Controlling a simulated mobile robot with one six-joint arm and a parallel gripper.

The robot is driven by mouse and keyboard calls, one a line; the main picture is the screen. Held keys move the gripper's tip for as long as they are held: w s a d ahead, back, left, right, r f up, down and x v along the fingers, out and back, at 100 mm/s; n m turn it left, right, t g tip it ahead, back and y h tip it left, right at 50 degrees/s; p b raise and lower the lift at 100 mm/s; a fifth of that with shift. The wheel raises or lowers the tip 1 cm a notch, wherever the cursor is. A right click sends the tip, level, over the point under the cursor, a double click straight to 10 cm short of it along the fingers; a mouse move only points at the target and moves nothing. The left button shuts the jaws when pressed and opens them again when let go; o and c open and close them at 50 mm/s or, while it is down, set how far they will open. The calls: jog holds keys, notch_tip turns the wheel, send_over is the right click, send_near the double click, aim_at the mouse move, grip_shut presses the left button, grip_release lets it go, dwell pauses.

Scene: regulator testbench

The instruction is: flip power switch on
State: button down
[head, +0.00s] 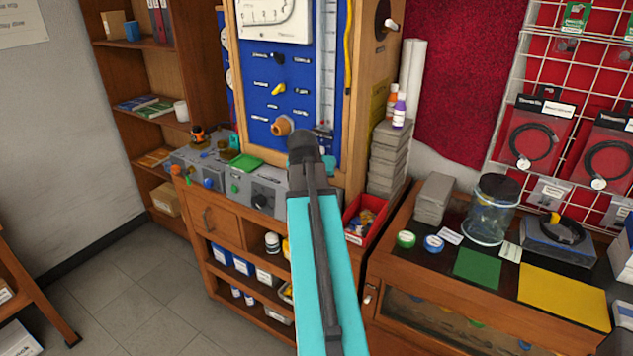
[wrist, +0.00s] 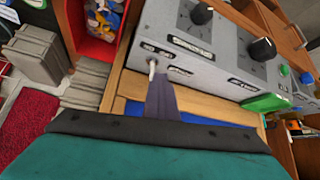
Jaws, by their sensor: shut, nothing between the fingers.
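A small pale toggle switch (wrist: 152,68) stands out from the front of a grey control box (wrist: 188,60) in the wrist view, beside small labels too blurred to read. It looks like the power switch; I cannot tell its setting. My gripper (wrist: 160,82) is shut and empty, its tip right by the lever; I cannot tell whether they touch. In the head view the grey control panel (head: 232,186) runs along the bench under the blue board, and my turquoise arm hides its right end, the switch and most of my gripper.
Black knobs (wrist: 263,49) and a green object (wrist: 265,102) are on or by the box. A red bin (head: 366,222) of small parts and a stack of grey blocks (head: 388,158) stand close on the right. The floor (head: 150,290) at the left is clear.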

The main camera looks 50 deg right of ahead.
jog(key=shift+r, duration=0.1)
jog(key=shift+r+p, duration=0.55)
jog(key=shift+r, duration=0.1)
jog(key=shift+w, duration=0.1)
jog(key=shift+w+a+f, duration=0.1)
jog(key=shift+w+a, duration=0.3)
jog(key=shift+a, duration=0.05)
jog(key=w+a+r+b, duration=0.2)
jog(key=w+a+r, duration=0.1)
jog(key=a+r, duration=0.4)
jog(key=shift+a+r+b, duration=0.25)
jog(key=shift+a+b, duration=0.05)
jog(key=shift+a, duration=0.1)
dwell(0.4)
